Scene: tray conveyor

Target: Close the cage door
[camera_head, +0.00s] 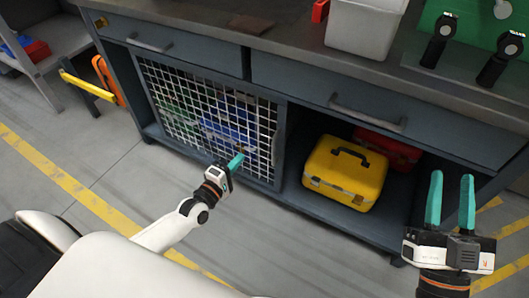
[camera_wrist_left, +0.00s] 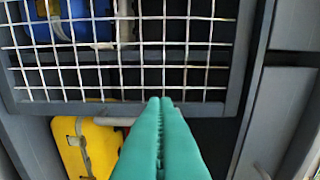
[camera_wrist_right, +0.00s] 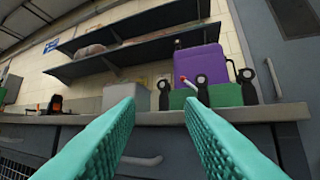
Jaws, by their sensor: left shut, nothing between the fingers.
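The cage door (camera_head: 196,104) is a white wire mesh in a dark frame, set in the left bay under the grey workbench. It looks shut or nearly shut; I cannot tell whether it is fully flush. Its mesh also fills the top of the left wrist view (camera_wrist_left: 140,55). My left gripper (camera_head: 240,158) is shut and empty, its teal fingertips in front of the mesh near the door's right side. In the left wrist view the tips overlap the door's frame edge; contact is unclear.
A yellow case (camera_head: 345,175) and a red case (camera_head: 388,148) sit in the open bay right of the door. Drawers with handles run above. A grey bin (camera_head: 362,28) and dark tools stand on the bench. The floor in front is mostly clear.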

